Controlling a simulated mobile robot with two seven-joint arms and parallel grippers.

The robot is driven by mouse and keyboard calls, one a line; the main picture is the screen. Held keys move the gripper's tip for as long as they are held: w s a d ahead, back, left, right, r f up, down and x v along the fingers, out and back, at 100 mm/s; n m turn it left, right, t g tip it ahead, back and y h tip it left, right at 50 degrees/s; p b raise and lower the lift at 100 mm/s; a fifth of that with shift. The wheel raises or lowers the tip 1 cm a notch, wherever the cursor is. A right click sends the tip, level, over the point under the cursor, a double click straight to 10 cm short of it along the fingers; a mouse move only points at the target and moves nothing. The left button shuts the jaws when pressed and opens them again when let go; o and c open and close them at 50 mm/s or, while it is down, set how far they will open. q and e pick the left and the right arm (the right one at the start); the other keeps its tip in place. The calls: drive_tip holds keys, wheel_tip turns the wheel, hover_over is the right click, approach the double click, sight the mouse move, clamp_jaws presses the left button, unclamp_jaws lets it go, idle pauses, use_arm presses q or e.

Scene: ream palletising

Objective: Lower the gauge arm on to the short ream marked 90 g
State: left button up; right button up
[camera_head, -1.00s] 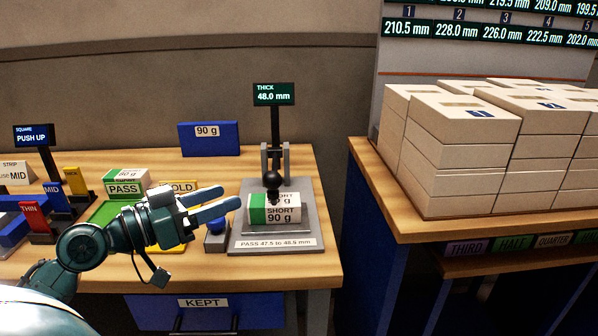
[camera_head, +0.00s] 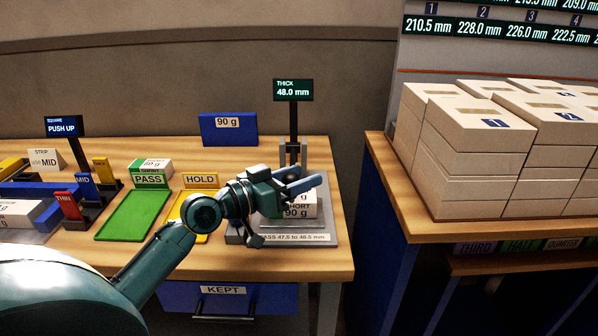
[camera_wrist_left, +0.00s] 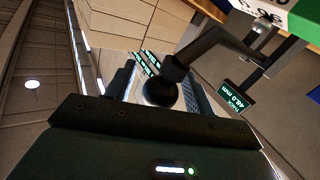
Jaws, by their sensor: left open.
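The short ream marked 90 g (camera_head: 298,212) lies on the grey gauge plate (camera_head: 325,205), partly covered by my left gripper. In the left wrist view its white and green end (camera_wrist_left: 285,18) shows at the top right. The gauge's dark arm (camera_wrist_left: 215,42) ends in a round black knob (camera_wrist_left: 158,92). In the wrist view the knob lies between the fingers; contact cannot be told. The gauge display (camera_head: 293,89) reads THICK 48.0 mm. My right gripper is not in view.
A green PASS tray (camera_head: 133,215) and a yellow HOLD tray (camera_head: 200,182) stand left of the gauge. A blue 90 g board (camera_head: 228,129) is behind them. Stacked reams (camera_head: 470,150) fill the table on the right. A KEPT drawer (camera_head: 225,291) is below.

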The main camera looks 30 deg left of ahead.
use_arm(q)
drive_tip(key=shift+w+d, duration=0.1)
drive_tip(key=shift+w, duration=0.05)
clamp_jaws()
idle(0.5)
